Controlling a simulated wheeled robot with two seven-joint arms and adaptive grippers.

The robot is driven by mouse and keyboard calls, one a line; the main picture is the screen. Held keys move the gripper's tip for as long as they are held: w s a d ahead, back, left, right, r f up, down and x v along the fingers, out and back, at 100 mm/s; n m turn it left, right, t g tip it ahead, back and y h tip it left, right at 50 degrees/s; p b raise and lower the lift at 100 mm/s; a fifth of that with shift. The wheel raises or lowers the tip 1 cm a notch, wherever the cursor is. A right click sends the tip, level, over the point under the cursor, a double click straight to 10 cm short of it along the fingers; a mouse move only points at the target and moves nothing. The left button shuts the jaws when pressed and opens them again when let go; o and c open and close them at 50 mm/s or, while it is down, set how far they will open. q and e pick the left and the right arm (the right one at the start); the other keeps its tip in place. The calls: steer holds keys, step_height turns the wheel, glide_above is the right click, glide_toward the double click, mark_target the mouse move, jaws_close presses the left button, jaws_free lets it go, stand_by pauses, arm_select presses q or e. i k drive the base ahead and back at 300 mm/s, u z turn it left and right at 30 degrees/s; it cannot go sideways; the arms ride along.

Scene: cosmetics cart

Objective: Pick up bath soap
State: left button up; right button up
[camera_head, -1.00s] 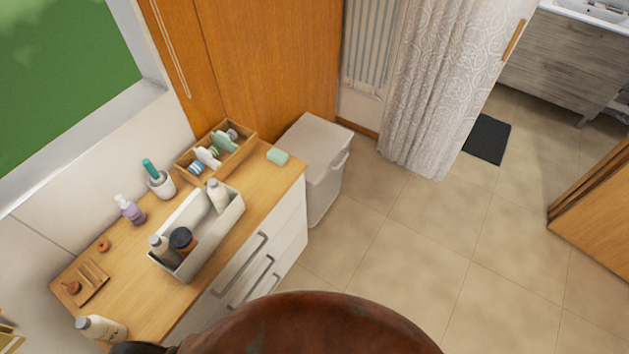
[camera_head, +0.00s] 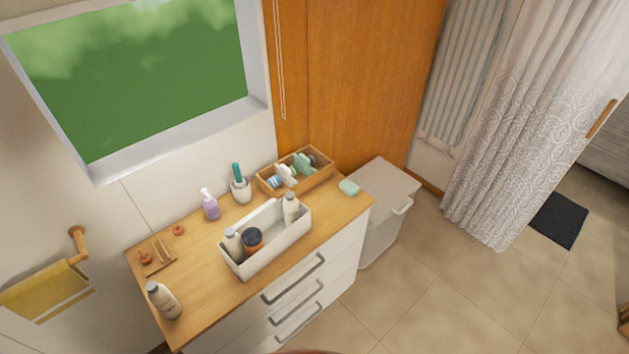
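A small pale green block that looks like the bath soap (camera_head: 349,187) lies on the wooden top of the white drawer cabinet (camera_head: 205,262), near its right end. It sits apart from the other items, just right of a wooden box. Neither of my grippers shows in the head view, so their state is hidden.
A wooden divided box (camera_head: 324,181) with several items stands behind. A white bin (camera_head: 280,248) holds bottles and a dark-lidded jar.

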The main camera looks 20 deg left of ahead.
mark_target(348, 187)
steer(key=u, duration=1)
steer(key=i, duration=0.95)
steer(key=u, duration=0.6)
